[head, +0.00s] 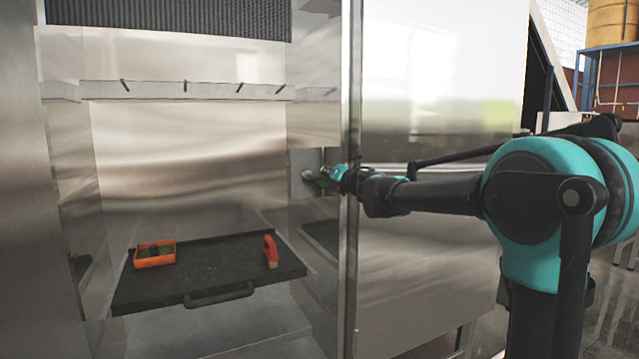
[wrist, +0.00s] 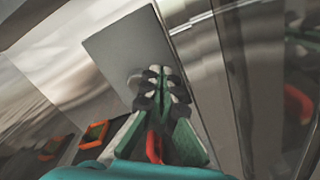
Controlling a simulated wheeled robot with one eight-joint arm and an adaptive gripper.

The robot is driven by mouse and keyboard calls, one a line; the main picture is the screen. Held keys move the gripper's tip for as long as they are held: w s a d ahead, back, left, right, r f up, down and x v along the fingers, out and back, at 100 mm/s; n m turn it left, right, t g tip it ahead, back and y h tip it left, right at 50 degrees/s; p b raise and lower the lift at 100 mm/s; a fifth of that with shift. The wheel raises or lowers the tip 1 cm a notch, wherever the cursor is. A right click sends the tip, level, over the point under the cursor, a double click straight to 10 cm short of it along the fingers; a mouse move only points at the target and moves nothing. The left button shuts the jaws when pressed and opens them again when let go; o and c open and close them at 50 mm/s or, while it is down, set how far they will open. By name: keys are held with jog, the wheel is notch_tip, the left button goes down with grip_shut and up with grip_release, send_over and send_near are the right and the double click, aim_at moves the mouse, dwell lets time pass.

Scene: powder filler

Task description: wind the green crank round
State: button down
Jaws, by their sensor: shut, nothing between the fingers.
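My gripper (head: 322,178) reaches in from the right past the upright frame edge, to a grey plate (head: 303,172) on the right inner wall of the steel cabinet. In the wrist view my gripper (wrist: 163,82) has its green and black fingers together in front of the same grey plate (wrist: 122,48), with nothing seen between them. The green crank cannot be told apart from the green fingers in either view. Whether the fingers touch anything there cannot be told.
A black tray (head: 215,277) with a front handle holds an orange open box (head: 154,254) and a red-orange object (head: 270,251). Several short dark pegs line a ledge (head: 210,91) above. The upright frame edge (head: 350,250) stands close to my arm. The cabinet's middle is open space.

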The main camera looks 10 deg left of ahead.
aim_at(324, 186)
jog(key=shift+w+a, duration=0.3)
jog(key=shift+w, duration=0.1)
jog(key=shift+f, duration=0.1)
jog(key=shift+d+f, duration=0.15)
jog(key=shift+f, duration=0.5)
jog(key=shift+a+f, duration=0.2)
jog(key=shift+f, duration=0.6)
jog(key=shift+s+a+f, duration=0.25)
jog(key=shift+a+f, duration=0.05)
jog(key=shift+f, duration=0.35)
